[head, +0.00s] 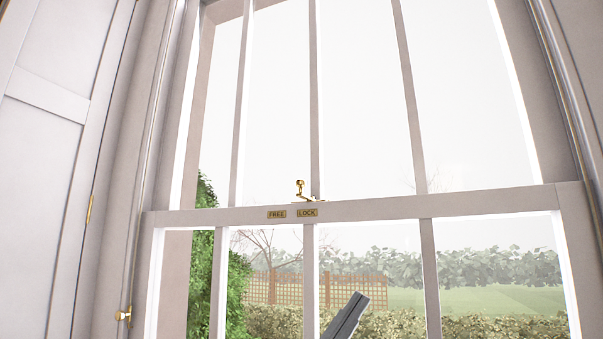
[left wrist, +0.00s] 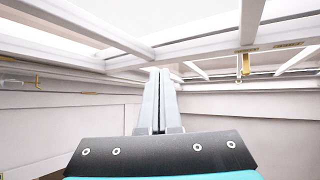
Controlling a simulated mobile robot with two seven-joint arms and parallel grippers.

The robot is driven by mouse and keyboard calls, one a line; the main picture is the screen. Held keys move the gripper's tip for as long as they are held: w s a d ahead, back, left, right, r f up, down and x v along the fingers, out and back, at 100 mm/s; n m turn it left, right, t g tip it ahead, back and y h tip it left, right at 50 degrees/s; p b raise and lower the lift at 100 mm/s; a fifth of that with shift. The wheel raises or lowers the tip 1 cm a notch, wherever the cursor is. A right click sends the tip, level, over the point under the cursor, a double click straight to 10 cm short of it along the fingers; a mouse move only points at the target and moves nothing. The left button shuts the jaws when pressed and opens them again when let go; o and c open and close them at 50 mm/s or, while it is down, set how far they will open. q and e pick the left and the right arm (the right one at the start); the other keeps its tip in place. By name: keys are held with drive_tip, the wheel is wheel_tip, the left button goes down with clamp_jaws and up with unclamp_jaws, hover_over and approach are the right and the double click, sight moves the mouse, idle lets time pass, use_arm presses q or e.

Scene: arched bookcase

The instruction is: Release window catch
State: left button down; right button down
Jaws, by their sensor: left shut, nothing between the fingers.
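The brass window catch (head: 304,192) sits on top of the meeting rail of the sash window (head: 380,209), at the middle. Its knob stands up a little left of its pivot. Two small brass plates are below it on the rail face, FREE (head: 276,214) at left and LOCK (head: 307,213) at right. My left gripper (head: 359,299) shows at the bottom of the head view, below the catch and apart from it. In the left wrist view its fingers (left wrist: 158,75) are together and empty. A brass part (left wrist: 245,64) shows on the rail there, right of the fingers. My right gripper is not in view.
A panelled white shutter (head: 50,130) stands at the left, with a small brass knob (head: 124,315) low on the frame beside it. Vertical glazing bars (head: 313,90) divide the panes. A hedge, trellis and lawn lie outside the glass.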

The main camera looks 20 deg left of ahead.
use_arm(q)
drive_tip(key=s+d+r+m+g+h, duration=0.2)
drive_tip(key=s+r+m+g+h, duration=0.1)
drive_tip(key=r+m+g, duration=0.35)
drive_tip(key=s+d+r+m+g+h, duration=0.2)
drive_tip(key=s+d+r+m+g, duration=0.1)
drive_tip(key=r+m+g, duration=0.3)
drive_tip(key=s+a+r+n+t+y+p, duration=0.1)
drive_tip(key=a+r+n+t+y, duration=0.2)
drive_tip(key=a, duration=0.4)
drive_tip(key=s+a+r+n+t+y, duration=0.1)
drive_tip(key=a+r+n+t+y, duration=0.2)
drive_tip(key=a+y, duration=0.4)
wheel_tip(320, 180, up, 2)
drive_tip(key=shift+t+y+p, duration=0.4)
drive_tip(key=shift+t+y, duration=0.25)
drive_tip(key=shift+y, duration=0.15)
drive_tip(key=shift+d, duration=0.1)
drive_tip(key=p+x, duration=0.4)
drive_tip(key=x, duration=0.6)
drive_tip(key=a, duration=0.4)
drive_tip(key=shift+w+f+p, duration=0.25)
drive_tip(key=shift+f+p, duration=0.05)
drive_tip(key=shift+f, duration=0.1)
